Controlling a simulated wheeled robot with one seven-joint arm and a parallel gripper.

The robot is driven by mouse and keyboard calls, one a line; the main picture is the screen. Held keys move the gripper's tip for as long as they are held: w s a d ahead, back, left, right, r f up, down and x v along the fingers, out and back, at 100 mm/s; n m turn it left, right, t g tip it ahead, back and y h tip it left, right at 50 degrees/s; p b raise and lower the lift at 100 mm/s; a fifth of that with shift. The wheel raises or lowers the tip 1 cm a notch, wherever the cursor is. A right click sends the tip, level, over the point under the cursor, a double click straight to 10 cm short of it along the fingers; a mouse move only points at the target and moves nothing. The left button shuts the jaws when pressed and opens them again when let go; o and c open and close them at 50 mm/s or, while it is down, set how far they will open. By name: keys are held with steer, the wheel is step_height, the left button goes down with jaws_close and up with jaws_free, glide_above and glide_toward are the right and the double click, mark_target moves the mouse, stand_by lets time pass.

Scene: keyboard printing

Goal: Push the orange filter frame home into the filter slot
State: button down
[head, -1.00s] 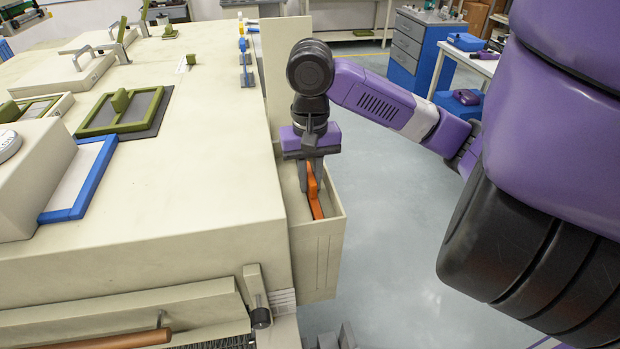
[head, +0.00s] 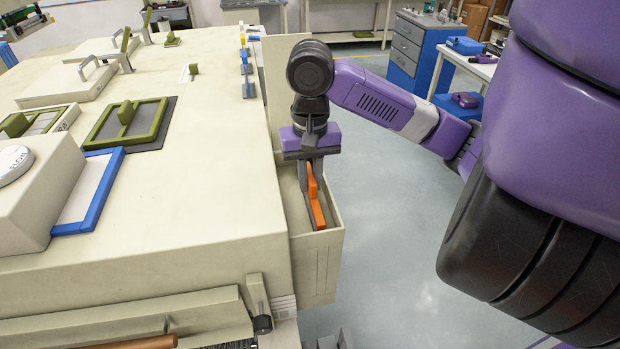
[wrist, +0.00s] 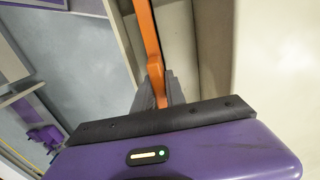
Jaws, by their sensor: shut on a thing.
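The orange filter frame (head: 315,203) stands on edge inside the narrow open-topped cream housing (head: 331,238) on the right side of the machine. My gripper (head: 310,178) points down into this housing and is shut on the frame's raised handle part. In the wrist view the orange frame (wrist: 148,45) runs up and away from between my dark fingers (wrist: 160,92). The filter slot itself cannot be made out; the frame's lower part is hidden in the housing.
The large cream machine top (head: 210,200) lies left of my gripper, with a green frame (head: 125,122) and a blue-edged tray (head: 90,195) on it. A tall cream panel (head: 273,85) stands behind the housing. Open floor (head: 400,240) lies to the right.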

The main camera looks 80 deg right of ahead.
steer(key=shift+r+p, duration=1.7)
steer(key=shift+r, duration=0.65)
step_height(320, 180, up, 13)
stand_by(1.2)
steer(key=shift+f, duration=0.2)
stand_by(1.4)
